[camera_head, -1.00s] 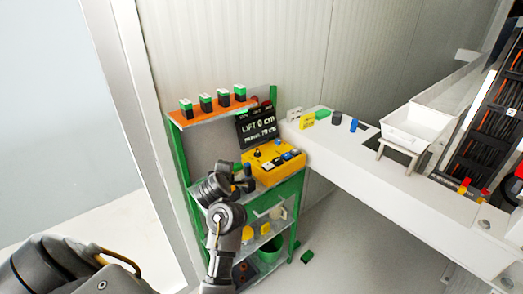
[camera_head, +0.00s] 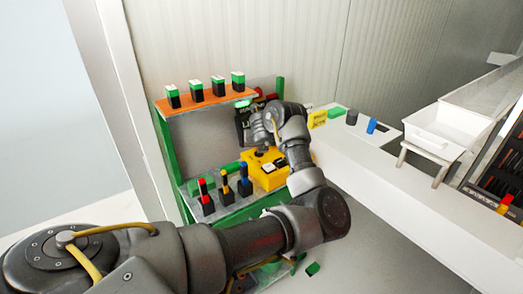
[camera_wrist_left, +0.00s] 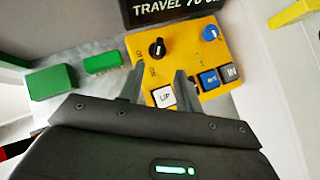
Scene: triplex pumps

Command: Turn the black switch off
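The black switch (camera_wrist_left: 157,48) is a round knob with a white pointer line on a yellow control box (camera_wrist_left: 186,52), which also shows in the head view (camera_head: 252,168). In the left wrist view, my left gripper (camera_wrist_left: 159,69) has its two fingers apart, one on each side below the knob, with nothing between them. I cannot tell whether the fingertips touch the box. In the head view, my left gripper (camera_head: 262,126) is above the box and the arm hides part of it. My right gripper is not in view.
A blue knob (camera_wrist_left: 210,33), a white key (camera_wrist_left: 163,97), a blue key (camera_wrist_left: 209,79) and a dark key (camera_wrist_left: 231,72) share the box. A black display (camera_wrist_left: 180,8) is behind. Green blocks (camera_wrist_left: 52,81) lie left.

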